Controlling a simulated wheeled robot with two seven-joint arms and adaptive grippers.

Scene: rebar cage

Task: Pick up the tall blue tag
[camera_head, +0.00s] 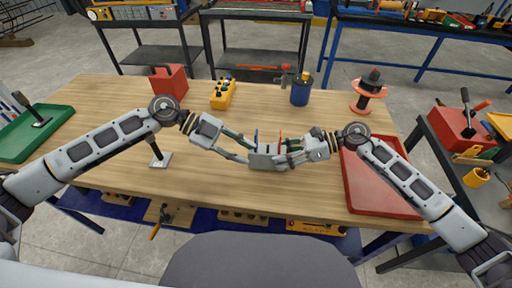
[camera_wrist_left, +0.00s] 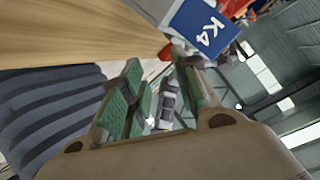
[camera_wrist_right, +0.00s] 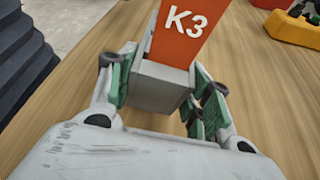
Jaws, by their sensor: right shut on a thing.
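A small grey block (camera_head: 268,160) with a blue tag (camera_head: 256,138) and an orange-red tag (camera_head: 280,140) on it is between my grippers over the table. The blue tag, marked K4, shows in the left wrist view (camera_wrist_left: 203,26). The orange tag, marked K3, stands from the grey block in the right wrist view (camera_wrist_right: 184,32). My right gripper (camera_wrist_right: 160,95) is shut on the grey block, one finger on each side. My left gripper (camera_wrist_left: 160,90) is open and empty, close to the block's left side, with the blue tag just beyond its fingertips.
The wooden table (camera_head: 215,180) has free room in front. A red tray (camera_head: 375,190) is at right, a green tray (camera_head: 40,135) at far left. A red box (camera_head: 168,80), yellow box (camera_head: 222,95), blue cup (camera_head: 300,93) and orange spool (camera_head: 368,93) stand at the back.

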